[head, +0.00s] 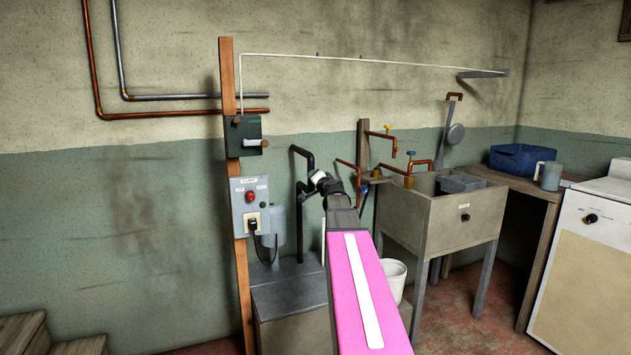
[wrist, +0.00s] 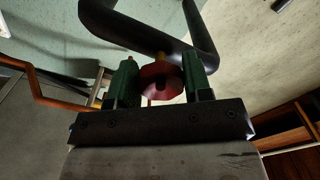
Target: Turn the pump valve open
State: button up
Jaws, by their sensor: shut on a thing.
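The red pump valve handle (wrist: 160,84) shows in the wrist view, in front of a bent black pipe (wrist: 150,35). A small brass-coloured stem shows just above the handle. My gripper (wrist: 158,78) has its two green finger pads on either side of the red handle and is shut on it. In the head view, the end of my arm (head: 322,182) reaches the black pipe (head: 303,165) at the wall. The valve handle is hidden there behind my arm and wrist. I cannot tell how far the handle is turned.
A grey pump switch box (head: 239,218) with a red button hangs on a wooden post left of the gripper. A stone sink (head: 455,235) stands right, with copper pipes (head: 398,170) nearby. A white bucket (head: 394,272) sits beside my arm. Wooden steps are at lower left.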

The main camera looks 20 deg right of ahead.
jog(key=shift+n, duration=0.3)
jog(key=o, duration=0.9)
jog(key=shift+s, duration=0.2)
jog(key=s, duration=1)
jog(key=shift+s+d, duration=0.15)
jog(key=shift+s, duration=0.1)
